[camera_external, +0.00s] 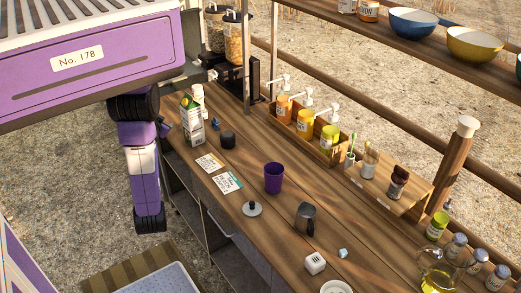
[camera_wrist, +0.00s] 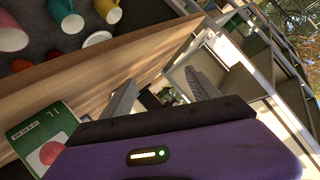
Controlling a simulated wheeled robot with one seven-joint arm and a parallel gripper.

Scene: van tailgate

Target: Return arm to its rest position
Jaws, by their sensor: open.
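My gripper (camera_wrist: 160,92) shows in the wrist view with its two grey fingers spread well apart. Nothing is held between them; only background shows in the gap. A wooden panel edge (camera_wrist: 130,62) runs close along the left finger; I cannot tell whether they touch. In the external view, purple and white arm links (camera_external: 143,175) hang at the left, beside the wooden counter (camera_external: 240,205). The gripper itself cannot be made out in that view.
A bottle rack (camera_external: 322,150) stands behind. In the wrist view, a green-and-white packet (camera_wrist: 42,135) is at lower left, colourful mugs (camera_wrist: 72,22) at upper left.

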